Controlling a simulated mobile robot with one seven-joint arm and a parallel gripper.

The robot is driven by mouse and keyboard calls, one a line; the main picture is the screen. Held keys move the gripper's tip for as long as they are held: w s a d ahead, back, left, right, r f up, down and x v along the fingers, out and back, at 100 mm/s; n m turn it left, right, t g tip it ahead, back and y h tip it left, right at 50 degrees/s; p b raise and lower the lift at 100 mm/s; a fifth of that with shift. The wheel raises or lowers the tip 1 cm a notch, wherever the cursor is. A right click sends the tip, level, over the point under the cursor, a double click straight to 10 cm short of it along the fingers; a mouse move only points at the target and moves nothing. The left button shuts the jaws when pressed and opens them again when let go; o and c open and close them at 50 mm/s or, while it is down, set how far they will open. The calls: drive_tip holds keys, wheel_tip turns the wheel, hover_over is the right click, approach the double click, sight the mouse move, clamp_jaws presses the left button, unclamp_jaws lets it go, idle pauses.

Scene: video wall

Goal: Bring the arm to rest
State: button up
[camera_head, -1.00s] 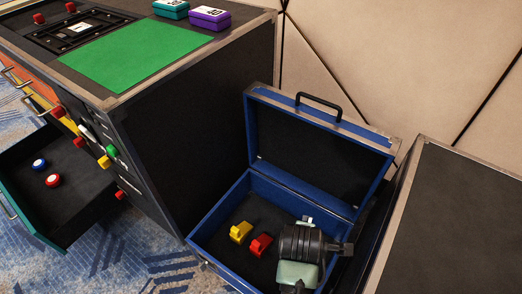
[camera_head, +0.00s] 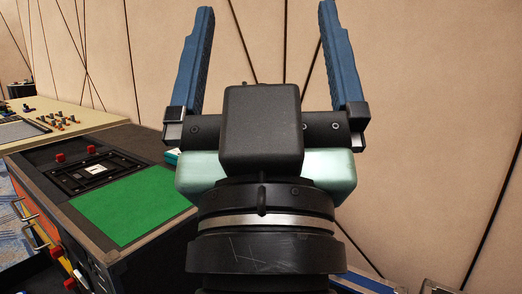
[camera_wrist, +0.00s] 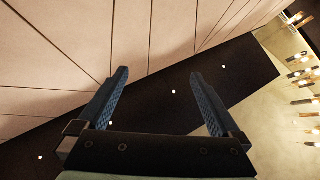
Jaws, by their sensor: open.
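My gripper (camera_head: 268,70) is raised high in the middle of the head view, with its two blue fingers spread wide and pointing up. Nothing is between the fingers. In the wrist view the gripper (camera_wrist: 158,100) also shows open and empty, against the beige wall and a dark band with small white lights. My wrist and arm hide much of the middle of the head view.
A dark cabinet with a green mat (camera_head: 132,205) on top stands at the left. A beige-topped table (camera_head: 75,112) with small items stands behind it. The beige panelled wall (camera_head: 430,120) fills the back. Part of a blue case (camera_head: 360,284) shows at the bottom.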

wheel_tip(320, 180, up, 40)
drive_tip(key=s+p, duration=0.2)
drive_tip(key=p, duration=3.6)
drive_tip(key=shift+a+f+m+t, duration=0.2)
drive_tip(key=shift+m+t, duration=0.1)
drive_tip(key=shift+t, duration=0.1)
